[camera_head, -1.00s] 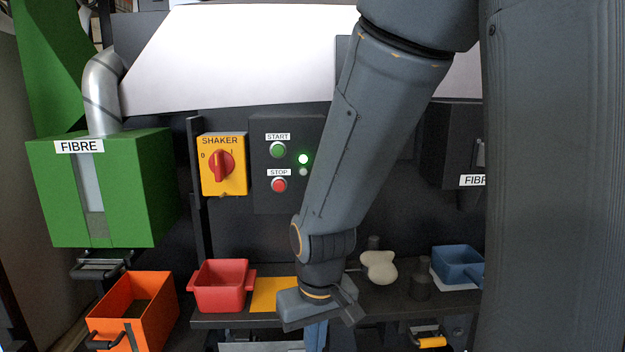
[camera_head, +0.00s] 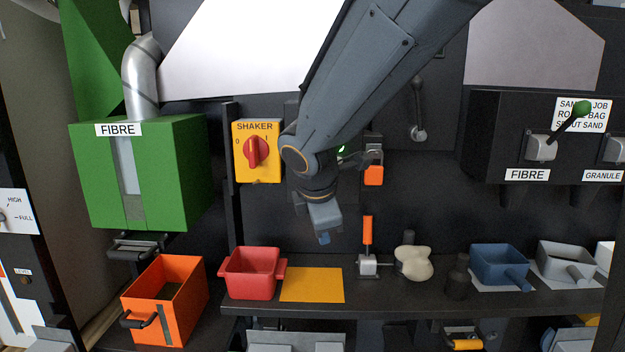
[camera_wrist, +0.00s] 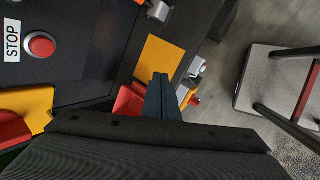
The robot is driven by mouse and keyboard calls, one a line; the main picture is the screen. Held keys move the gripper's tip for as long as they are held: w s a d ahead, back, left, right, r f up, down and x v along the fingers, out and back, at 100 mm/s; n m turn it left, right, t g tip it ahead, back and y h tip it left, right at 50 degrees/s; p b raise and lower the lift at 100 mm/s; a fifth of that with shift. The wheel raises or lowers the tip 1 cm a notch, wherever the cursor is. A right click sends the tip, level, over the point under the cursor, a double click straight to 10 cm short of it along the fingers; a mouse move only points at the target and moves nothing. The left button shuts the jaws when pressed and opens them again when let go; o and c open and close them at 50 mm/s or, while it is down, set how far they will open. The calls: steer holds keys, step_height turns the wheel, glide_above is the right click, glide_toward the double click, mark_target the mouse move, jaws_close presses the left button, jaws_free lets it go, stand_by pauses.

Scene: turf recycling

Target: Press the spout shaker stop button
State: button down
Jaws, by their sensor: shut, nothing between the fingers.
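The red stop button (camera_wrist: 41,45) shows at the upper left of the wrist view, on a dark panel beside its STOP label (camera_wrist: 12,40). In the head view my arm hides the start and stop buttons; only a bit of green glow (camera_head: 341,150) shows beside the arm. The yellow shaker switch (camera_head: 257,151) with its red knob stands just left of my arm. My gripper (camera_head: 323,237) hangs below the panel's button area, pointing down, over the shelf. Its fingers are shut and empty in the wrist view (camera_wrist: 161,80). It is apart from the button.
Below, the shelf (camera_head: 400,303) holds a red bin (camera_head: 251,273), a yellow mat (camera_head: 312,285), an orange-handled lever (camera_head: 367,232), a cream lump (camera_head: 413,263) and a blue scoop (camera_head: 499,266). An orange padlock (camera_head: 374,175) hangs right of my wrist.

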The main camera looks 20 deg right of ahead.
steer(key=w+a+r+n+t, duration=0.1)
steer(key=w+r+n+t, duration=0.1)
steer(key=w+r+n, duration=0.3)
step_height(320, 180, up, 3)
steer(key=shift+a+r+n+h, duration=0.15)
steer(key=shift+n+h, duration=0.25)
steer(key=shift+n, duration=0.4)
steer(key=shift+w, duration=0.1)
steer(key=w+d, duration=0.2)
steer(key=w, duration=0.6)
steer(key=shift+d, duration=0.35)
steer(key=shift+w+p, duration=0.15)
steer(key=shift+p, duration=0.2)
stand_by(0.7)
steer(key=shift+w+d, duration=0.15)
steer(key=shift+w, duration=0.15)
